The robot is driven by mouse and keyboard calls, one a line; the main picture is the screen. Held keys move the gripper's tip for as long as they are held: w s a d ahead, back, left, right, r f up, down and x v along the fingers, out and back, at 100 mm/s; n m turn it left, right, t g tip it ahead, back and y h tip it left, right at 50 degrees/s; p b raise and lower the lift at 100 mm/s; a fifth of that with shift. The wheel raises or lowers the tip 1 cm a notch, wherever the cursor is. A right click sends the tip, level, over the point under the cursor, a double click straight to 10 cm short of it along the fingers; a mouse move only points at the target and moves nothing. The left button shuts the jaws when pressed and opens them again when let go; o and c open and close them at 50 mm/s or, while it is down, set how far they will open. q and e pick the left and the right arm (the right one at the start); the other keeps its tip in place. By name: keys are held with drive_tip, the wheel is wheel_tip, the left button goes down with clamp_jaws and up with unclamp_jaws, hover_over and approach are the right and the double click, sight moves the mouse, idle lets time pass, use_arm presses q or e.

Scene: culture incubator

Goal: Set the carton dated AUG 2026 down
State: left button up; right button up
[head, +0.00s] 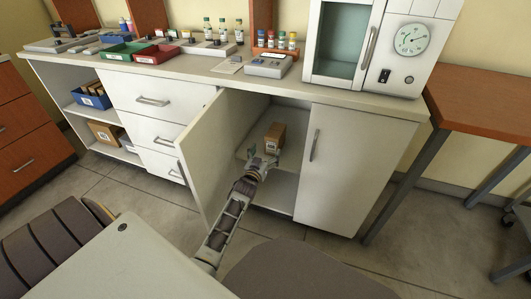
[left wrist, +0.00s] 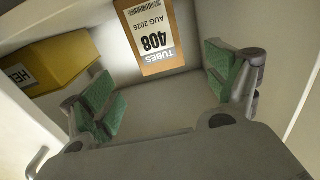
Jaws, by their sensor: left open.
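The carton dated AUG 2026 (left wrist: 150,35) shows in the left wrist view with a white label reading TUBES 408, upside down in the picture. In the head view a brown carton (head: 275,135) stands on the shelf of the open lower cabinet, and it appears to be the same one. My left gripper (head: 263,162) reaches into the cabinet in front of it. In the left wrist view its green-padded fingers (left wrist: 157,80) are spread wide, with the carton beyond them and a visible gap on each side. My right gripper is not in view.
A yellow box (left wrist: 50,63) with a partly hidden label is at the left in the wrist view. The open cabinet door (head: 215,155) stands left of my arm. The closed door (head: 335,170) is to the right. The counter (head: 200,75) above holds trays, bottles and an incubator (head: 345,40).

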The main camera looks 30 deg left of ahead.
use_arm(q)
drive_tip(key=shift+f, duration=0.1)
idle(0.7)
drive_tip(key=s+d+f+m+g+h, duration=0.2)
drive_tip(key=s+d+f+g+h, duration=0.25)
drive_tip(key=s+d+f, duration=0.7)
drive_tip(key=s+d+f+m+g+h, duration=0.1)
drive_tip(key=s+d+g, duration=0.2)
drive_tip(key=s+d, duration=0.5)
drive_tip(key=s+d+f+m+g+h, duration=0.1)
drive_tip(key=s+d+g, duration=0.3)
drive_tip(key=s+d, duration=0.4)
drive_tip(key=s+h, duration=0.1)
drive_tip(key=s, duration=0.4)
drive_tip(key=shift+s+a+f+h, duration=0.1)
drive_tip(key=shift+h, duration=0.15)
